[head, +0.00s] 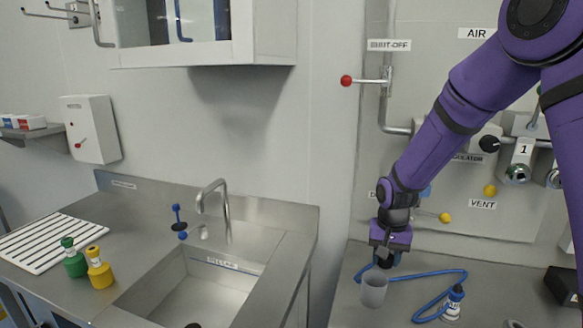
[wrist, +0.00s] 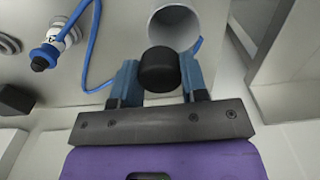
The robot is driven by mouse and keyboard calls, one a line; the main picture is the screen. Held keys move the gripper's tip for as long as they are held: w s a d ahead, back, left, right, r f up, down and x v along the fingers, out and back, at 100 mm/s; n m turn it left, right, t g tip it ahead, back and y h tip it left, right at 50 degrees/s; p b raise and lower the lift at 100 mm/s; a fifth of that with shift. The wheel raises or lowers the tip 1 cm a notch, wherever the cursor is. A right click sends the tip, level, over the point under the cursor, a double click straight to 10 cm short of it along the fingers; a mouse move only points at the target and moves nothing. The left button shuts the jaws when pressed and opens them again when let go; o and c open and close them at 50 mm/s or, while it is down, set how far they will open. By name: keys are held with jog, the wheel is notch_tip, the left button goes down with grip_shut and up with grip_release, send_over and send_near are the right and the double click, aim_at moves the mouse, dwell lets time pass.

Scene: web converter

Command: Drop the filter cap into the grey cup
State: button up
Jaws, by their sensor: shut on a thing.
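The filter cap is a short black cylinder (wrist: 159,68) held between the two blue fingers of my gripper (wrist: 159,78) in the wrist view. The gripper is shut on it. In the head view my gripper (head: 384,263) points down over the right counter, with the dark cap partly hidden at its fingers. The grey cup (head: 374,291) stands on the counter just below the gripper. In the wrist view the open mouth of the grey cup (wrist: 174,27) shows beyond the cap, which overlaps its near rim. The cap appears above the cup, not inside it.
A blue hose (head: 440,271) lies on the counter beside the cup and runs to a white-and-blue fitting (head: 453,304). A black block (head: 563,287) sits at the far right. A sink (head: 190,290) and green and yellow bottles (head: 99,268) are on the left.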

jog(key=shift+f, duration=1.1)
jog(key=o, duration=1.3)
notch_tip(320, 180, up, 11)
jog(key=shift+f, duration=0.1)
